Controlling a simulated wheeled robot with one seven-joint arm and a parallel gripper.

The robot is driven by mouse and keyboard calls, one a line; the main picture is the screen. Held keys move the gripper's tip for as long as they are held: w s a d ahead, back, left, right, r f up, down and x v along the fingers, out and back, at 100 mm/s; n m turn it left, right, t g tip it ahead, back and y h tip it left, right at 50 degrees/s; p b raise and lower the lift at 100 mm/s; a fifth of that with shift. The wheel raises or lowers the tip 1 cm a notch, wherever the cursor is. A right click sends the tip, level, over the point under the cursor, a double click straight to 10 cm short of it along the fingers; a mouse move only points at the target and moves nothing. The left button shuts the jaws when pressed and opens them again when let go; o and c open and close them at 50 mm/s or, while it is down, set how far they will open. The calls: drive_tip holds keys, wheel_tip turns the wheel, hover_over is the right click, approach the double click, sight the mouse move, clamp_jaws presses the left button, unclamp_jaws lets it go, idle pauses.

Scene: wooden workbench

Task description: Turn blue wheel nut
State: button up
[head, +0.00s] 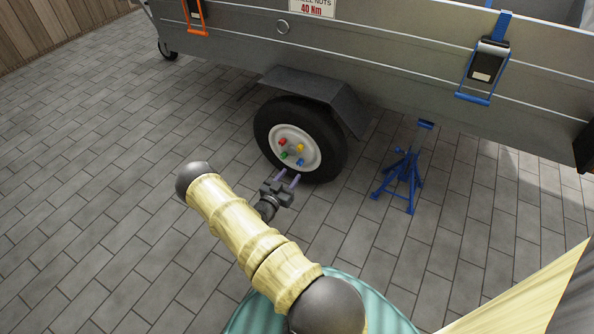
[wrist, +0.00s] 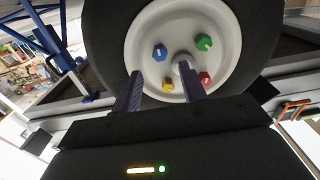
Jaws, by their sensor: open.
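The wheel (head: 262,132) of a grey trailer has a white rim with red (head: 283,141), yellow (head: 300,148), green (head: 284,156) and blue (head: 300,162) nuts. The blue wheel nut is at the lower right of this group. In the wrist view, the blue nut (wrist: 160,52) shows just beyond the gap between the fingertips. My gripper (head: 289,175) is open and empty, in front of the lower part of the wheel. In the wrist view, its two fingers (wrist: 159,70) point at the rim, apart from the blue nut; the right fingertip overlaps the grey hub.
A blue jack stand (head: 405,170) stands right of the wheel under the trailer. A grey mudguard (head: 305,84) covers the wheel's top. The trailer side (head: 390,55) has orange and blue latches and a "40 Nm" sign. The paved floor (head: 120,150) at left is clear.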

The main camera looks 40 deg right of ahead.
sight(299, 163)
drive_tip(key=b+x, duration=0.2)
drive_tip(key=x, duration=0.3)
drive_tip(key=shift+w+d+f, duration=0.1)
drive_tip(key=shift+d+f, duration=0.05)
drive_tip(key=shift+d, duration=0.05)
drive_tip(key=shift+w+d+b, duration=0.2)
drive_tip(key=shift+d+b, duration=0.1)
drive_tip(key=shift+d, duration=0.1)
clamp_jaws()
drive_tip(key=shift+m+p, duration=0.3)
drive_tip(key=shift+m, duration=0.1)
